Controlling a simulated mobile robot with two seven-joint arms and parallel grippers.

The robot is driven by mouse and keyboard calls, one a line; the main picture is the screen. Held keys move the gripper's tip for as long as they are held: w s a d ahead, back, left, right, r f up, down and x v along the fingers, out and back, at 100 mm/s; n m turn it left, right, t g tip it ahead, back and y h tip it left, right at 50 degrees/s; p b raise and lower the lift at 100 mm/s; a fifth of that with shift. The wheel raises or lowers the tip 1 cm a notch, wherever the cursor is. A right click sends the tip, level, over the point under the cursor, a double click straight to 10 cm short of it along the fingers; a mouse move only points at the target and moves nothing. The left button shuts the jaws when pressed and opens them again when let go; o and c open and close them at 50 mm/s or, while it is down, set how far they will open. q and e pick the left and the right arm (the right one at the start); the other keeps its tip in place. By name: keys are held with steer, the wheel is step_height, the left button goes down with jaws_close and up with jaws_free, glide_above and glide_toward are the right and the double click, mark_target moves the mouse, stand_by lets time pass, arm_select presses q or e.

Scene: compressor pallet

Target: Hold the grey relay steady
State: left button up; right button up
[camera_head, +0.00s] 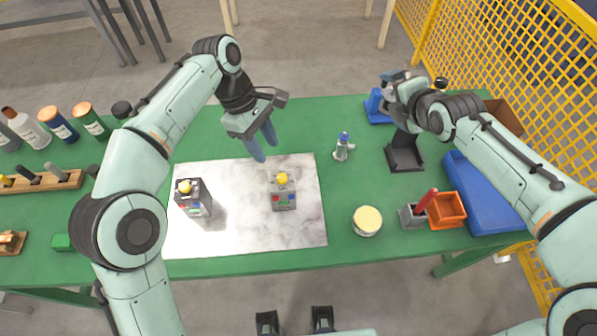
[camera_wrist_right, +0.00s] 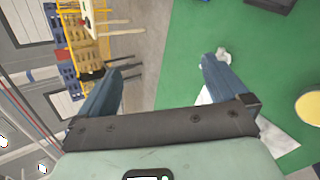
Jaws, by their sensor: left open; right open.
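Two small box-shaped relays with yellow tops and coloured squares on their fronts stand on a white marbled sheet (camera_head: 235,235). The paler grey relay (camera_head: 284,198) is right of the middle, and the darker one (camera_head: 192,203) stands to its left. My left gripper (camera_head: 266,151) is open and empty, its blue fingers pointing down just behind the paler relay, apart from it in the picture. My right gripper is open and empty in the right wrist view (camera_wrist_right: 160,68). In the head view it is near the back right of the table, its fingers not clear.
On the green table, a small bottle (camera_head: 342,148), a round tin (camera_head: 367,221), an orange bin (camera_head: 447,211), a black stand (camera_head: 404,158) and a blue tray (camera_head: 485,195) lie to the right. Bottles and a wooden tool rack (camera_head: 42,183) are at left. Yellow mesh fencing (camera_head: 490,50) stands behind.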

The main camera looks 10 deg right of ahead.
steer(key=s+a+f+n+g+y, duration=0.1)
steer(key=s+a+f+n+g, duration=0.15)
steer(key=a, duration=0.45)
steer(key=s+a+f+n+g+y, duration=0.1)
steer(key=s+a+f+n, duration=0.2)
steer(key=a, duration=0.5)
steer(key=n+g+h, duration=0.3)
steer(key=n, duration=0.6)
glide_toward(284, 197)
steer(key=shift+m+t, duration=0.25)
steer(key=x, duration=0.9)
steer(key=shift+s+f, duration=0.15)
